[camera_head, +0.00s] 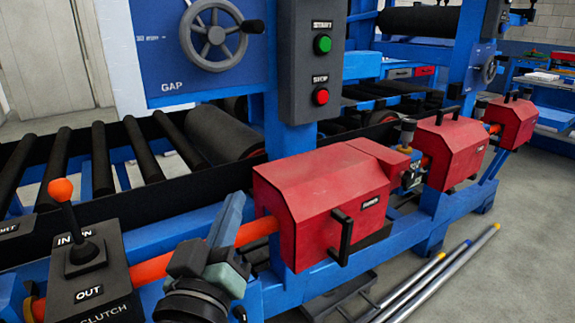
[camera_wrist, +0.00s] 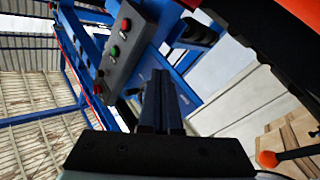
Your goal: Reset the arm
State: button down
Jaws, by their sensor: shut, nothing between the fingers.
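My gripper (camera_head: 229,232) is in the lower middle of the head view, pointing up, with its grey-blue fingers together and nothing between them. It stands in front of the orange shaft (camera_head: 258,230), between the clutch lever box and the nearest red cover; I cannot tell if it touches the shaft. In the wrist view my gripper (camera_wrist: 160,78) shows its dark fingers closed side by side, pointing toward the blue machine frame. Part of the shaft is hidden behind the gripper.
The clutch lever (camera_head: 68,205) with an orange knob stands at left. A red cover (camera_head: 320,200) with a black handle is close at right. The start/stop box (camera_head: 317,65) and handwheel (camera_head: 215,35) are above. Metal rods (camera_head: 440,275) lie on the floor, with open floor at right.

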jog(key=s+d+r+m+t+y+p, duration=0.1)
jog(key=s+d+r+t, duration=0.25)
jog(key=r, duration=0.55)
jog(key=s+d+r+m+t+p, duration=0.15)
jog(key=s+r, duration=0.35)
jog(key=r, duration=0.5)
jog(key=s+d+r+m+t+y, duration=0.1)
jog(key=s+d+r+m+t, duration=0.15)
jog(key=s+r, duration=0.45)
jog(key=w+r+p, duration=0.3)
jog(key=r+p, duration=2.5)
jog(key=r, duration=0.2)
jog(key=shift+r+n+p, duration=0.35)
jog(key=shift+n, duration=0.05)
jog(key=shift+w, duration=0.1)
